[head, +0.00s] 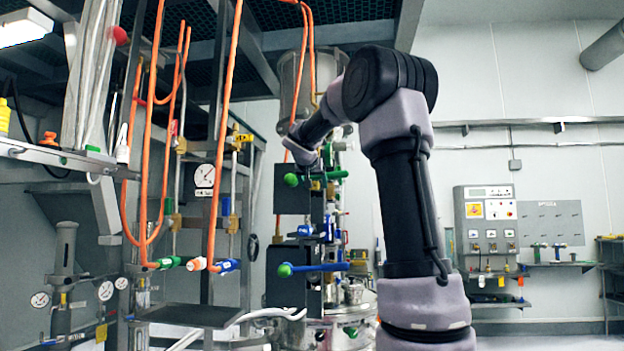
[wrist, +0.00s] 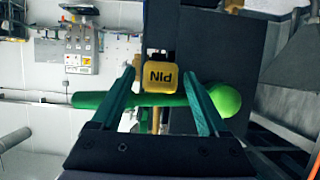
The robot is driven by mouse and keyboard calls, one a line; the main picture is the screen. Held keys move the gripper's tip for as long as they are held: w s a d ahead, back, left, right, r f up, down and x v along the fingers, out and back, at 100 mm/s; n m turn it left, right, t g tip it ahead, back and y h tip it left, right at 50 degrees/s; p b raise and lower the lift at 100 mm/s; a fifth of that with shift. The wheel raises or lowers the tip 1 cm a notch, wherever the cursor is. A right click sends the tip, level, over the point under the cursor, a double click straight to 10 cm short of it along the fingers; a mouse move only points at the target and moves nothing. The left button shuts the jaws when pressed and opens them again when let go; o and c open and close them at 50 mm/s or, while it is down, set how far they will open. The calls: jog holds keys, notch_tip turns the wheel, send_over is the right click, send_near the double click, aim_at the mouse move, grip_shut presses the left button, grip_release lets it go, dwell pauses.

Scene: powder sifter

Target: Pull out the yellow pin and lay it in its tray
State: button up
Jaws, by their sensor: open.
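The yellow pin (wrist: 161,77) shows its square head, marked PIN upside down, in the wrist view. It lies between the tips of my gripper (wrist: 158,68), whose two green fingers stand apart on either side, with gaps visible. A green handle with a ball end (wrist: 224,101) crosses the picture just below the pin's head. In the head view the green handle (head: 292,180) is by the end of my arm, and the pin is too small to make out. A flat dark tray (head: 188,316) is at lower left; I cannot tell whether it is the pin's tray.
A blue handle with a green end (head: 310,268) sticks out below the green one. Orange hoses (head: 148,150) hang to the left, near a pressure gauge (head: 204,176). A control panel (head: 487,225) is on the far wall at right.

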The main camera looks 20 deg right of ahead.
jog(key=shift+w+d+f, duration=0.15)
jog(key=shift+w+d, duration=0.05)
jog(key=shift+w, duration=0.05)
grip_shut()
jog(key=s+a, duration=0.5)
jog(key=s, duration=0.2)
jog(key=shift+s, duration=0.25)
dwell(3.6)
jog(key=s+a, duration=0.3)
jog(key=s, duration=0.2)
jog(key=shift+a, duration=0.2)
dwell(0.4)
